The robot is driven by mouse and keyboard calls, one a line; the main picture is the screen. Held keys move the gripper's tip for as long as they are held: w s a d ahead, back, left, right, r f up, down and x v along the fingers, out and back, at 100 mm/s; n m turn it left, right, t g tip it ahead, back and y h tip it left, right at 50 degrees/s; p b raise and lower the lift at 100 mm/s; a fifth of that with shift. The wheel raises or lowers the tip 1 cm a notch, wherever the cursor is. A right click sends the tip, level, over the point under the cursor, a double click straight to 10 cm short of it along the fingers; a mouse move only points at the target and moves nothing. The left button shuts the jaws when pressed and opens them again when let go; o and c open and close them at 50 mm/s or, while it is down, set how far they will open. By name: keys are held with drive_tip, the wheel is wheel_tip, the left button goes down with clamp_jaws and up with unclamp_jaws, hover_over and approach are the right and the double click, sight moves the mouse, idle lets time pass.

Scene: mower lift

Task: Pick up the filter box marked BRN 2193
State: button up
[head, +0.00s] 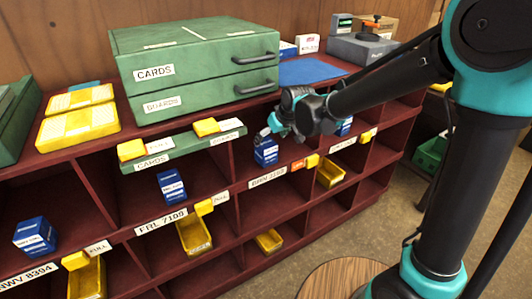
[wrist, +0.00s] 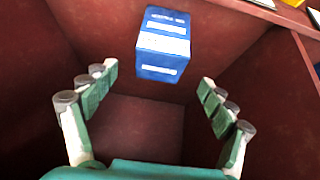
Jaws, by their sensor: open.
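A blue filter box (head: 266,152) with white label bands stands in a cubby of the dark red shelf, above a shelf-edge label (head: 267,177) that seems to begin with BRN. The print on the box is too small to read. In the wrist view the blue box (wrist: 163,45) is upright, ahead of my gripper and beyond the fingertips. My gripper (head: 274,130) is at the mouth of this cubby, close to the box. In the wrist view my gripper (wrist: 158,80) is open, with its fingers spread to either side and nothing between them.
Other blue boxes stand in nearby cubbies, one above the FRL 7109 label (head: 172,187) and one at the far left (head: 34,236). Yellow bins (head: 193,234) sit lower. A green drawer cabinet (head: 195,65) stands on top. Cubby walls flank my gripper.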

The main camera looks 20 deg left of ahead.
sight(267, 143)
drive_tip(key=shift+x, duration=3.15)
drive_tip(key=c, duration=1.5)
drive_tip(key=shift+r, duration=0.1)
